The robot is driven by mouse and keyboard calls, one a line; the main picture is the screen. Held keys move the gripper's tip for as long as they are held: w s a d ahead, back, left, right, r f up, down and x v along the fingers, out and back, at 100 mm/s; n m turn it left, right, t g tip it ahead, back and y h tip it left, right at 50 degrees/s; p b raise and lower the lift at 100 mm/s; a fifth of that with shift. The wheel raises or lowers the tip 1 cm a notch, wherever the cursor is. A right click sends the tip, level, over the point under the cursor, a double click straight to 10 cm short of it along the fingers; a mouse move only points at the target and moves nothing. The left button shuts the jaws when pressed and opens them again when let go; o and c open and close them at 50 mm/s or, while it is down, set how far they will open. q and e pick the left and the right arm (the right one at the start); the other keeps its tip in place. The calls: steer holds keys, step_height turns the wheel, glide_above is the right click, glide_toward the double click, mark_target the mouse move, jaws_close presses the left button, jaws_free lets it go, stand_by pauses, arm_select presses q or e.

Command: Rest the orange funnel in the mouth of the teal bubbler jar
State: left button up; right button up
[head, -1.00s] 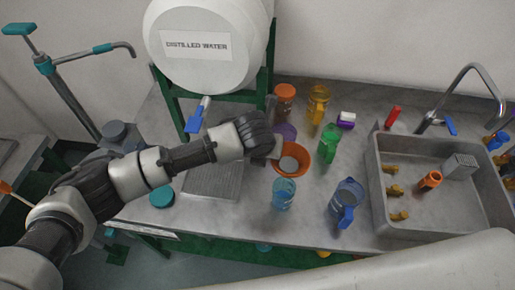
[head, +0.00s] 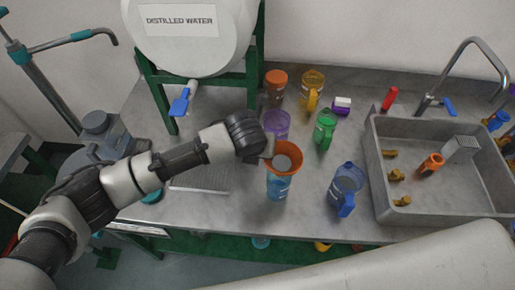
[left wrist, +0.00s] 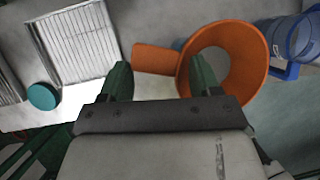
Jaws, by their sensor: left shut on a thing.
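The orange funnel (head: 294,153) is at the middle of the head view, wide rim up, with a pale round opening. The teal bubbler jar (head: 278,187) stands upright on the counter directly below it; the funnel hides the jar's mouth. I cannot tell whether the funnel touches the jar. My left gripper (head: 264,150) is at the funnel's left side, shut on it. In the left wrist view, the funnel (left wrist: 256,72) has an orange handle (left wrist: 155,58) reaching toward my fingers (left wrist: 160,78). The jar is not clearly visible there. My right gripper is not in view.
A purple jar (head: 277,123) stands just behind the funnel, a green bottle (head: 325,128) behind right, and a blue pitcher (head: 347,180) to the right. A metal sink (head: 383,205) is farther right. The distilled water tank (head: 190,40) stands behind left. Counter between jar and pitcher is clear.

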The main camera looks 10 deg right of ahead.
arm_select(q)
steer(key=shift+f+b, duration=1.3)
steer(key=shift+f, duration=1.5)
steer(key=o, duration=1.1)
steer(key=shift+o, duration=0.2)
steer(key=b+v, duration=0.1)
steer(key=v, duration=1)
